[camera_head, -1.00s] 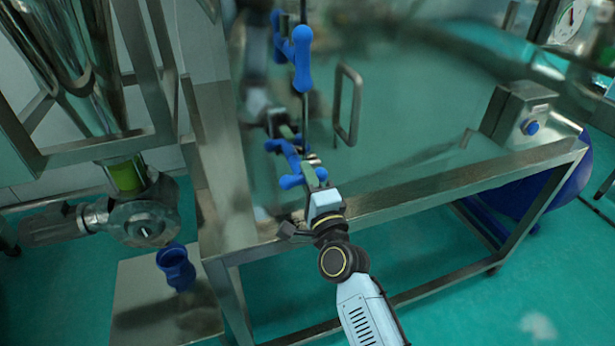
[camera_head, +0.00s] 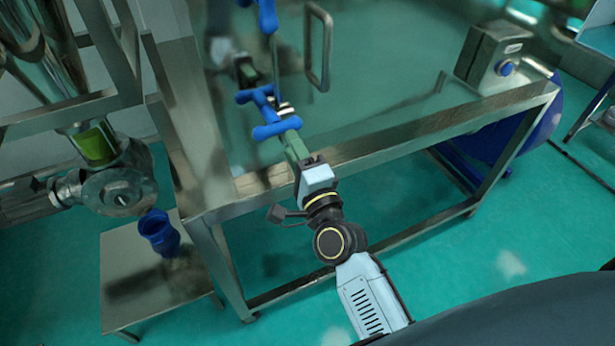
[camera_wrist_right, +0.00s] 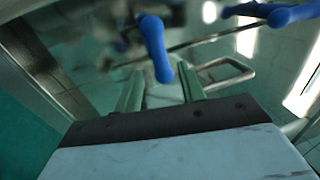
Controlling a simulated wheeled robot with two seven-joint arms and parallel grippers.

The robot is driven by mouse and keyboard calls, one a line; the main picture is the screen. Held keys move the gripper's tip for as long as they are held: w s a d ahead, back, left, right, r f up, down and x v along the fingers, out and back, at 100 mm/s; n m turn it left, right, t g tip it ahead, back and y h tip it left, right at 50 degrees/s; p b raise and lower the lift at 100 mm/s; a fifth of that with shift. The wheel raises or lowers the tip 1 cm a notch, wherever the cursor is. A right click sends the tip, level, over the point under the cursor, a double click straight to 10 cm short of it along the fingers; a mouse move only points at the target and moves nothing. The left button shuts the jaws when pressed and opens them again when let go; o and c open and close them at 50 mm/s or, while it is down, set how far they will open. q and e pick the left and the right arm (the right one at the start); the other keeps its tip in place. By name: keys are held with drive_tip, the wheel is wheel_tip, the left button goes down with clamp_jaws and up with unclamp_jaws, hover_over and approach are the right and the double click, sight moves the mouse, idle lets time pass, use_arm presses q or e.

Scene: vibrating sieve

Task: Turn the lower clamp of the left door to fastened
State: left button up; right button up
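The lower clamp (camera_head: 264,112) is a blue knobbed handle at the lower part of the glossy door. It also shows in the right wrist view (camera_wrist_right: 155,48) as an upright blue lever. My right gripper (camera_head: 287,132) is right at this clamp. In the right wrist view its two green fingers (camera_wrist_right: 160,82) stand apart, with the blue lever's rounded end in line with the gap. I cannot tell whether they touch it. The upper clamp (camera_head: 267,14) is blue and partly cut off by the top edge. My left gripper is not in view.
A steel loop handle (camera_head: 318,50) stands right of the clamps. The steel frame (camera_head: 400,128) runs below the door. A box with a blue button (camera_head: 506,68) sits at right. A valve (camera_head: 120,190) and blue cup (camera_head: 158,232) are at left.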

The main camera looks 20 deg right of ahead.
drive_tip(key=s+f+b, duration=0.1)
drive_tip(key=s, duration=0.5)
drive_tip(key=shift+s+f, duration=0.15)
drive_tip(key=shift+s, duration=0.25)
drive_tip(key=shift+d, duration=0.1)
drive_tip(key=a+f+n+g+y+b, duration=0.1)
drive_tip(key=a+f+n+g+b, duration=0.15)
drive_tip(key=f, duration=0.75)
drive_tip(key=a+f+n+g+y+b, duration=0.1)
drive_tip(key=f+n+g, duration=0.15)
drive_tip(key=f, duration=0.75)
drive_tip(key=s+d+f+n+g+b, duration=0.1)
drive_tip(key=s+f+n+g, duration=0.3)
drive_tip(key=f, duration=0.8)
drive_tip(key=s+f+n+g+b, duration=0.1)
drive_tip(key=s+f+n+b, duration=0.15)
drive_tip(key=s+f, duration=0.65)
drive_tip(key=s+d+f+n+g+h+b, duration=0.1)
drive_tip(key=s+d+f+n+g, duration=0.3)
drive_tip(key=s+f, duration=0.8)
drive_tip(key=s+d+f+n+g+h+b, duration=0.1)
drive_tip(key=s+d+f+n+g+b, duration=0.2)
drive_tip(key=s+f, duration=0.9)
drive_tip(key=d+n+g, duration=0.2)
drive_tip(key=d, duration=0.2)
drive_tip(key=shift+f+h, duration=0.35)
drive_tip(key=shift+h, duration=0.05)
